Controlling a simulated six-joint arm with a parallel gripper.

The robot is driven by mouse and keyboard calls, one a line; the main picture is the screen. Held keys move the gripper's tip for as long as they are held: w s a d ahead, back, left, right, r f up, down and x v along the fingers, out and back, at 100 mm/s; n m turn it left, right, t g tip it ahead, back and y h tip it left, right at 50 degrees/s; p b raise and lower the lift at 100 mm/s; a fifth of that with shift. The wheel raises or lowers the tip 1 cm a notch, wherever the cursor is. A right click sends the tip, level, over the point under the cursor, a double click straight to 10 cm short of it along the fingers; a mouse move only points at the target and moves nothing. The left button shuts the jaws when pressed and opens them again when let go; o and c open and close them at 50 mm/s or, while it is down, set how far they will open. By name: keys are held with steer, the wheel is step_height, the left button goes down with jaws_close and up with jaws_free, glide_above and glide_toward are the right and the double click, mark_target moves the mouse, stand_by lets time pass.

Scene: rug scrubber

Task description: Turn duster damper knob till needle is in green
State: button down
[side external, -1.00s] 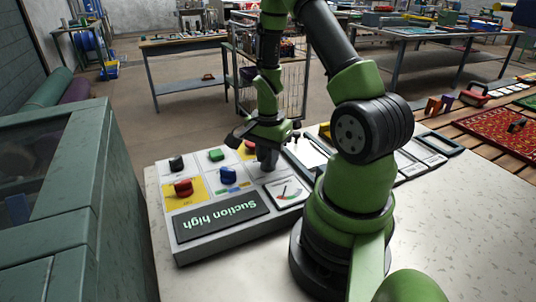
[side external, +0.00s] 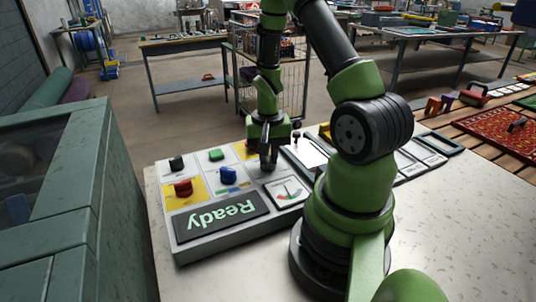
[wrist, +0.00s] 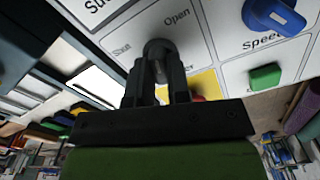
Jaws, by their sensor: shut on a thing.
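The grey damper knob (wrist: 158,47) sits between the labels "Shut" and "Open" in the wrist view. My gripper (wrist: 158,72) is shut on it, with one finger on each side. In the side view my gripper (side external: 268,163) points straight down at the panel and hides most of the knob. The gauge (side external: 287,192) is just in front of the knob, with a dark needle over a coloured arc; the needle's exact colour zone is too small to tell. The display (side external: 221,215) reads "Ready" in green.
The sloped control panel (side external: 188,253) also carries a red knob (side external: 183,188), a blue knob (side external: 228,175), a green button (side external: 216,155) and a black knob (side external: 177,163). A green machine (side external: 75,215) stands left.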

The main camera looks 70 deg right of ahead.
stand_by(0.4)
steer(key=c, duration=1.1)
jaws_free()
steer(key=shift+r, duration=0.1)
step_height(320, 180, up, 10)
steer(key=shift+f, duration=0.1)
steer(key=w+a+r+n+t, duration=0.1)
steer(key=a+r+n+t, duration=0.25)
steer(key=a+r, duration=0.55)
steer(key=s+a+r+n+t, duration=0.1)
steer(key=s+a+r, duration=0.1)
steer(key=a, duration=0.1)
steer(key=s+a+r+n+t+y, duration=0.1)
steer(key=s+a+r+n, duration=0.1)
steer(key=a, duration=0.1)
steer(key=s+a+r+n+t+y, duration=0.1)
steer(key=a+r+n, duration=0.1)
steer(key=a, duration=0.2)
steer(key=shift+s+r+n+t, duration=0.15)
steer(key=shift+s+n+t, duration=0.1)
steer(key=shift+s+t, duration=0.15)
